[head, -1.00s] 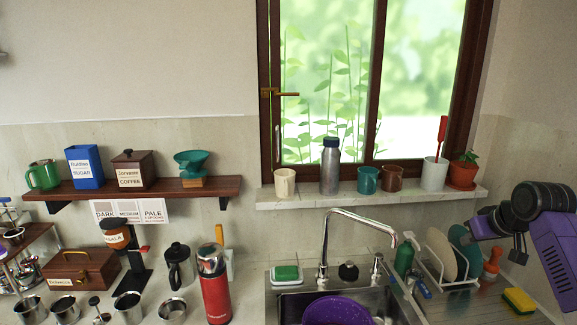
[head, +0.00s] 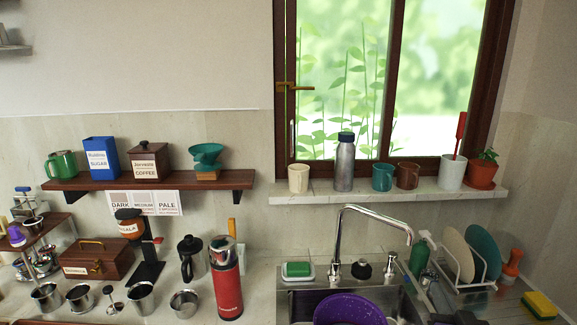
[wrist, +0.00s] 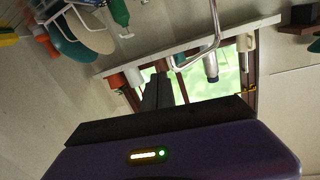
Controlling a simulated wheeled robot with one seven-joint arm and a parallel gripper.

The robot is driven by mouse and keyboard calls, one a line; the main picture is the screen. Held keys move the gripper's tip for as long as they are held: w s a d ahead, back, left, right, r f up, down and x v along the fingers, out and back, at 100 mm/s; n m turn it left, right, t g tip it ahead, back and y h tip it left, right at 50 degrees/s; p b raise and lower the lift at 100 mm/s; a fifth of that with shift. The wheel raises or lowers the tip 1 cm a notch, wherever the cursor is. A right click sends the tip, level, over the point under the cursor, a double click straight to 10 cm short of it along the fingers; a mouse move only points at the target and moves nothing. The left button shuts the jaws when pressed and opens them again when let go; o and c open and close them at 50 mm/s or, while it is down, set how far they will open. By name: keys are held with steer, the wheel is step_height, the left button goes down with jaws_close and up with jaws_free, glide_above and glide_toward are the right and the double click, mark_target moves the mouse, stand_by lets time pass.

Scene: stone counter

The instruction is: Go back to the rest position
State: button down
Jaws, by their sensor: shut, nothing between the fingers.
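My gripper (wrist: 158,80) shows in the wrist view as dark fingers held together in front of a purple body, with nothing between them. Beyond the fingers lie the window, sill and sink tap, which appear tilted and upside down. In the head view, only a small dark part, probably of my arm, shows at the bottom edge right of the sink; the fingers cannot be made out there.
The sink with a purple bowl (head: 349,309) and tall tap (head: 372,213) is at lower right. A dish rack (head: 470,272) stands beside it. A red flask (head: 226,283), several metal cups and a wooden box (head: 97,259) crowd the counter at left.

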steer(key=s+a+f+n+g+b, duration=0.1)
steer(key=s+a+f, duration=0.2)
steer(key=s, duration=1.2)
steer(key=s+a+f+n+y+b, duration=0.1)
steer(key=s+a+f, duration=0.2)
steer(key=s, duration=1.2)
steer(key=s+a+f+n+g+y+b, duration=0.1)
steer(key=s+a, duration=0.5)
steer(key=s, duration=0.9)
step_height(320, 180, down, 2)
steer(key=shift+s+a+f+g+b, duration=0.3)
steer(key=shift+s+a+b, duration=0.1)
steer(key=shift+b, duration=0.2)
